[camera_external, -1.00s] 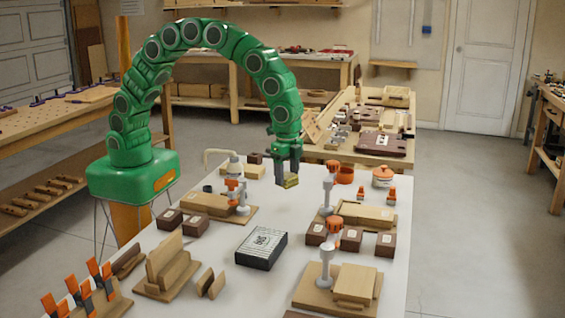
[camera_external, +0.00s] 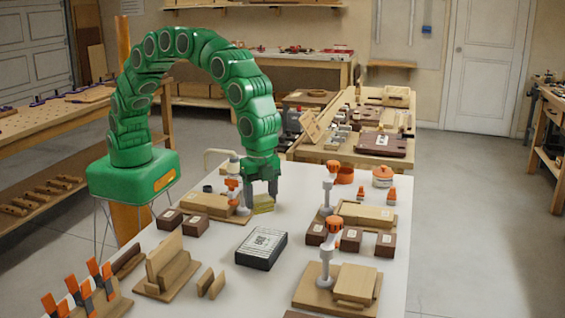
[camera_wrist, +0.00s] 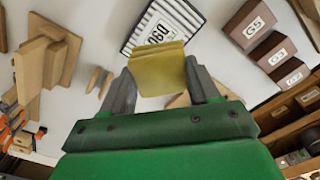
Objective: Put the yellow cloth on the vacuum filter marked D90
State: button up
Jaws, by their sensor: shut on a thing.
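The yellow cloth (camera_external: 263,203) is a small folded piece between the fingers of my gripper (camera_external: 261,206). In the wrist view my gripper (camera_wrist: 160,88) is shut on the cloth (camera_wrist: 157,68), which spreads out beyond the fingertips. The vacuum filter marked D90 (camera_external: 262,247) is a flat dark box with a white striped top, lying on the white bench. In the wrist view the filter (camera_wrist: 160,27) shows its D90 label, partly covered by the cloth. In the external view my gripper is behind the filter, apart from it.
Brown labelled boxes (camera_external: 316,234) stand right of the filter, and more brown boxes (camera_external: 170,219) stand to its left. Orange-topped clamps on wooden boards (camera_external: 325,260) flank the bench. Wooden slats (camera_external: 172,262) stand at front left.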

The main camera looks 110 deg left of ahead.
notch_tip(320, 180, down, 10)
jog(key=shift+r, duration=0.1)
dwell(0.4)
jog(key=o, duration=1)
notch_tip(320, 180, up, 12)
dwell(0.4)
